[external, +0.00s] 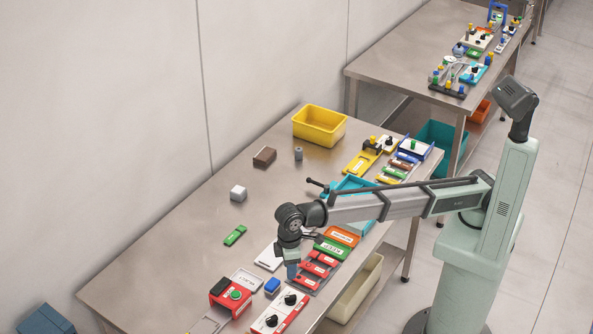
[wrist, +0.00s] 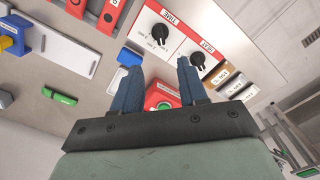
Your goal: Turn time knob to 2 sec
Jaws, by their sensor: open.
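A red and white panel (wrist: 183,45) carries two black knobs. The time knob (wrist: 159,33) is beside the label that appears to read TIME; the second knob (wrist: 197,60) is to its lower right. The time knob's exact setting is too small to read. In the external view the panel (external: 268,324) is at the table's front edge, with the time knob (external: 290,299) nearer the red blocks. My gripper (wrist: 158,66) is open and empty, its blue fingers apart. In the external view my gripper (external: 291,277) is above the table near the time knob, apparently not touching it.
A red box with a green button (external: 230,296) and a blue block (external: 272,286) stand beside the panel. Several red blocks (external: 314,270) lie in a row on the other side. A yellow bin (external: 319,127) is at the back. The table's left middle is mostly clear.

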